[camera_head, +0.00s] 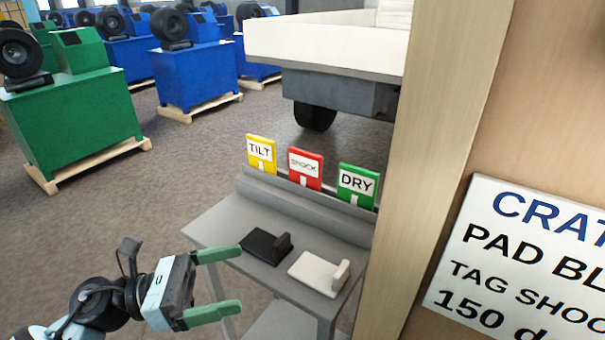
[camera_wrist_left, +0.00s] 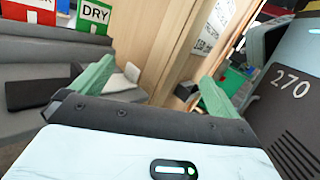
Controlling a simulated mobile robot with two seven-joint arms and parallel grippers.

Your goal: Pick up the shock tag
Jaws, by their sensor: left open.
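The red shock tag (camera_head: 306,169) stands upright in a rack at the back of a small grey table, between the yellow TILT tag (camera_head: 261,153) and the green DRY tag (camera_head: 357,186). In the left wrist view the red tag (camera_wrist_left: 30,10) is cut off at the top left corner, beside the DRY tag (camera_wrist_left: 94,14). My left gripper (camera_head: 224,283) is open and empty, in front of the table's left side, apart from the tags. In the left wrist view its two green fingers (camera_wrist_left: 152,88) are spread. My right gripper is not in view.
A black block (camera_head: 266,246) and a white block (camera_head: 318,273) lie on the grey table (camera_head: 216,226). A wooden post (camera_head: 425,150) and a sign board (camera_head: 530,260) stand at the right. A white-topped cart (camera_head: 330,50) is behind. Green and blue machines stand at the back left.

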